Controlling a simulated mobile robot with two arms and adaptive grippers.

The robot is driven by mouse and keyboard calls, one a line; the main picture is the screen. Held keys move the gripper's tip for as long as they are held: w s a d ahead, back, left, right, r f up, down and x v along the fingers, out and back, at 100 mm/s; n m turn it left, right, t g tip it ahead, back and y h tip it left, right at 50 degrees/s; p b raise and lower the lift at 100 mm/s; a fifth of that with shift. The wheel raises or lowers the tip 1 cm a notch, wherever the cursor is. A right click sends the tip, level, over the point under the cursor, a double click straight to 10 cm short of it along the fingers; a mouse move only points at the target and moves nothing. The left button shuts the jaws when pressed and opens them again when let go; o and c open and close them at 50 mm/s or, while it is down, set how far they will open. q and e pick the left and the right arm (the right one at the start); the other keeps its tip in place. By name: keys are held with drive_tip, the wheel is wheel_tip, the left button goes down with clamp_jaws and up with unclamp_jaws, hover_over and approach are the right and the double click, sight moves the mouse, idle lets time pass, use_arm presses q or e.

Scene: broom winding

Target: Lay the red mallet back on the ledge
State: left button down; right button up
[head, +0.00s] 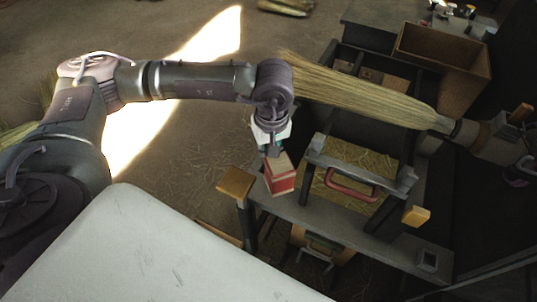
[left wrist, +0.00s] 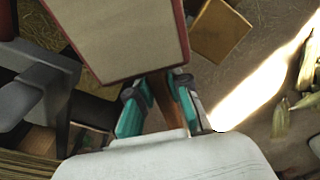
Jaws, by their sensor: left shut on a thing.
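My left gripper (head: 272,150) points down over the left part of the grey ledge (head: 335,222) and is shut on the red mallet (head: 283,182). The mallet's block head, red with a pale wooden face, is below the fingers in the head view. In the left wrist view, the head's pale, red-edged face (left wrist: 120,35) fills the upper middle, and its brown handle runs between the teal fingers (left wrist: 158,90). In the head view the mallet overlaps the ledge; I cannot tell whether it touches it. My right gripper is not in view.
A straw broom (head: 375,97) lies across the machine behind the ledge. A red handle (head: 350,190) sits right of the mallet, and a wooden block (head: 236,182) left of it. A wooden box (head: 440,58) stands at back right. A pale surface (head: 150,255) fills the front left.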

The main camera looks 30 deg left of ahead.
use_arm(q)
drive_tip(key=w+f+n+b, duration=0.1)
drive_tip(key=f+n+b, duration=0.2)
drive_tip(key=f, duration=0.3)
drive_tip(key=w+a+f+n+b, duration=0.1)
drive_tip(key=f+n+b, duration=0.2)
drive_tip(key=f, duration=0.4)
drive_tip(key=a+f+n+b, duration=0.1)
drive_tip(key=f+n+b, duration=0.2)
drive_tip(key=f, duration=0.3)
drive_tip(key=shift+w+a+f+n+g+b, duration=0.15)
drive_tip(key=shift+w+f+n+g+b, duration=0.2)
drive_tip(key=shift+b, duration=0.25)
drive_tip(key=shift+f+b, duration=0.55)
drive_tip(key=shift+f, duration=0.15)
drive_tip(key=c, duration=1)
unclamp_jaws()
